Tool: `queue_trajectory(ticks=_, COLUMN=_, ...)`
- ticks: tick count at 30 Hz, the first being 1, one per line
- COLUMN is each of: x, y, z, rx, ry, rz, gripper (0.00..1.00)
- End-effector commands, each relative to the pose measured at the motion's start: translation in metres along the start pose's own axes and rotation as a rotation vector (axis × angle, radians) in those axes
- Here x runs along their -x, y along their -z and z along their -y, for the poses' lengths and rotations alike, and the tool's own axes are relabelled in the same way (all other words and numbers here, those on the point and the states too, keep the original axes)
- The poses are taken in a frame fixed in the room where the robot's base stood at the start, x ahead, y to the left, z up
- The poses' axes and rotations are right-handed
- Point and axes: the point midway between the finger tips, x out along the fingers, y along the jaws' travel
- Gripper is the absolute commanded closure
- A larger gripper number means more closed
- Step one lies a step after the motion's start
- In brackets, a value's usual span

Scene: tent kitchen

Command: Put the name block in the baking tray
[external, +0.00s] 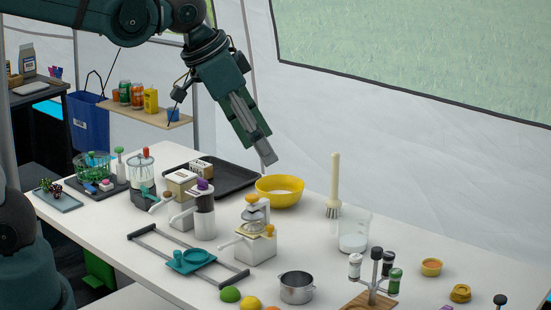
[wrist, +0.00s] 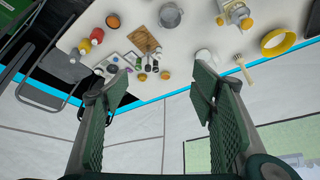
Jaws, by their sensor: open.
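A small pale block with dark markings (external: 202,166), which looks like the name block, shows at the left part of the black baking tray (external: 238,178) in the external view. Its base is partly hidden by the canisters in front, so I cannot tell whether it rests inside the tray. My gripper (external: 264,154) is above the table's back edge, up and right of the tray and above the yellow bowl. In the wrist view my gripper (wrist: 160,88) is open with nothing between its fingers. Neither block nor tray shows clearly there.
The yellow bowl (external: 280,192) stands beside the tray's right end, with an upright brush (external: 334,185) and a clear jug (external: 354,232) farther right. Canisters and a white juicer-like device (external: 254,235) stand in front. The tent wall rises close behind the table.

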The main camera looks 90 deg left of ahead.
Motion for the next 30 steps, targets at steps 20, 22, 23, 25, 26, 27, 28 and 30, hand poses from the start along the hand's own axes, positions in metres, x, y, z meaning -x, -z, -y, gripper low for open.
queue_trajectory(ticks=20, x=0.018, y=-0.111, z=-0.107, rx=-0.123, ry=-0.116, rz=-0.126, gripper=0.43)
queue_trajectory(ticks=22, x=0.018, y=-0.117, z=-0.111, rx=-0.128, ry=-0.122, rz=-0.132, gripper=0.43)
queue_trajectory(ticks=23, x=0.018, y=-0.119, z=-0.112, rx=-0.129, ry=-0.124, rz=-0.134, gripper=0.43)
queue_trajectory(ticks=25, x=0.018, y=-0.122, z=-0.114, rx=-0.132, ry=-0.128, rz=-0.137, gripper=0.43)
queue_trajectory(ticks=26, x=0.018, y=-0.123, z=-0.115, rx=-0.133, ry=-0.129, rz=-0.138, gripper=0.43)
queue_trajectory(ticks=27, x=0.018, y=-0.123, z=-0.116, rx=-0.133, ry=-0.13, rz=-0.139, gripper=0.43)
queue_trajectory(ticks=28, x=0.018, y=-0.123, z=-0.116, rx=-0.134, ry=-0.13, rz=-0.14, gripper=0.43)
queue_trajectory(ticks=30, x=0.018, y=-0.124, z=-0.116, rx=-0.134, ry=-0.131, rz=-0.14, gripper=0.43)
